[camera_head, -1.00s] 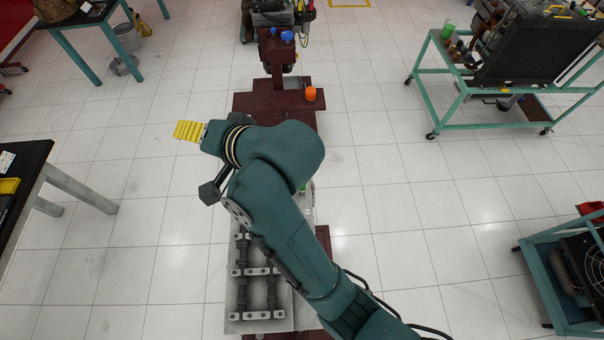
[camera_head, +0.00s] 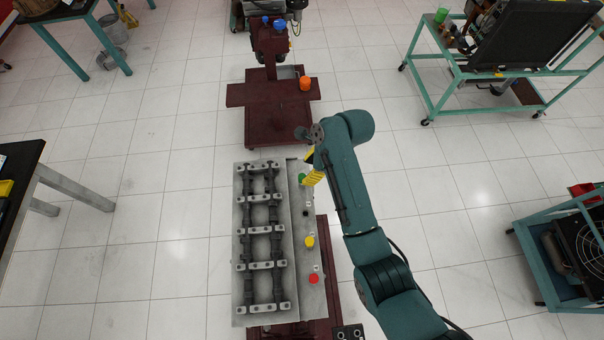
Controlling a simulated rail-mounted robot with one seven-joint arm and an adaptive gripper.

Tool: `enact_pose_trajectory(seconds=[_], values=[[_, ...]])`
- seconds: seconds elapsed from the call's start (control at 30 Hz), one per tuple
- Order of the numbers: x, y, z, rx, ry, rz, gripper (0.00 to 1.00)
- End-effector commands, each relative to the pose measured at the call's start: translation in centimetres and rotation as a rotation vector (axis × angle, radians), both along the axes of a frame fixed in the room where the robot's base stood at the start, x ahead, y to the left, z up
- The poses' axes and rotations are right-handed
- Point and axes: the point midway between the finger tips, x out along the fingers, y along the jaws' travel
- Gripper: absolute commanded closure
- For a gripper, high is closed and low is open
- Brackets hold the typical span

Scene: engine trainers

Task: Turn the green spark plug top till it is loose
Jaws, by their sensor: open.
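The green spark plug top (camera_head: 301,178) is small and sits near the far end of the grey side strip of the engine head (camera_head: 242,310). My gripper (camera_head: 311,179), with yellow ribbed fingers, is open just to the right of the green top. The fingers partly overlap the top in this view. I cannot tell whether they touch it or stand around it.
On the same strip are a dark top (camera_head: 306,212), a yellow top (camera_head: 309,241) and a red top (camera_head: 313,279). Dark camshafts (camera_head: 274,215) lie along the head. A maroon stand (camera_head: 260,95) with an orange cup (camera_head: 305,84) is beyond. Open floor lies right.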

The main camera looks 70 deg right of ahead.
Motion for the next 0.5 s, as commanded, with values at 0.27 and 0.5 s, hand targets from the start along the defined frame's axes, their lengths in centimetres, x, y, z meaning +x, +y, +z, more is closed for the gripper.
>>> enact_pose_trajectory(seconds=[0.27, 0.5], values=[[1.9, 0.4, -4.4, -0.001, 0.001, 0.002, 0.47], [2.1, 0.4, -5.1, -0.003, -0.001, 0.001, 0.47]])
